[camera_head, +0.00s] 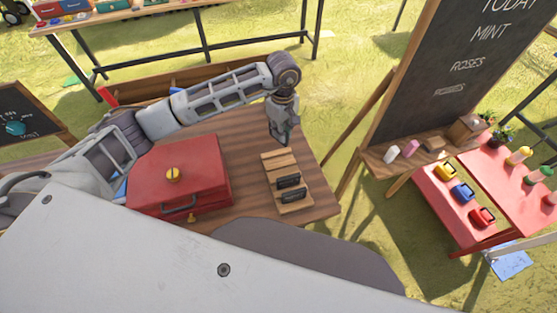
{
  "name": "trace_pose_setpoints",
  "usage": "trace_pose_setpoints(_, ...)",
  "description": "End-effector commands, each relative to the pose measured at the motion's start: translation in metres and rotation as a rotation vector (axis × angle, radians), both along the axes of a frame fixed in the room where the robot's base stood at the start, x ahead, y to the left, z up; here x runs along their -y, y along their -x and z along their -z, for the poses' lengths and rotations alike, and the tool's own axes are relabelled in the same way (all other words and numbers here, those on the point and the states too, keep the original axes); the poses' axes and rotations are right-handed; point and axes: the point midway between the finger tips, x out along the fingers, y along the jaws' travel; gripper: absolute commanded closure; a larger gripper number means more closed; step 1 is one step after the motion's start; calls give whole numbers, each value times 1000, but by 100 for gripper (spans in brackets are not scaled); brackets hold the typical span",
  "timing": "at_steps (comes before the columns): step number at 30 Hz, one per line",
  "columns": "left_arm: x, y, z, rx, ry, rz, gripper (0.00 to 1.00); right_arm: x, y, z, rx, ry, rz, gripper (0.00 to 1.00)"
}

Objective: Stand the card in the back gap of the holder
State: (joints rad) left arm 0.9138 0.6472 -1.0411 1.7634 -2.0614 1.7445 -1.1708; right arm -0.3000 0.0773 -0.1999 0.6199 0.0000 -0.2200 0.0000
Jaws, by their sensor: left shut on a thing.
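The wooden holder (272,165) lies on the brown table near its right end. Two dark cards (289,182) stand in its middle and front part, and its back part looks empty. My left gripper (284,138) points down just above and behind the holder's back end. It is shut on a small dark card, mostly hidden by the fingers. I cannot tell whether the card touches the holder. My right gripper is not in view.
A red metal box (178,172) with a yellow knob sits left of the holder. A chalkboard (450,70) with a ledge stands to the right, beside a red table (452,208) with colored items.

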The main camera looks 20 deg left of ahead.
Motion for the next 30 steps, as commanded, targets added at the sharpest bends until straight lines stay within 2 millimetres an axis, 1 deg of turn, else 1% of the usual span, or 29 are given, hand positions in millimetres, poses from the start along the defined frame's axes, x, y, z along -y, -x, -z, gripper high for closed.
trace_pose_setpoints(30,5,-1,-1,0,1,-822,100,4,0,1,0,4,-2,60)
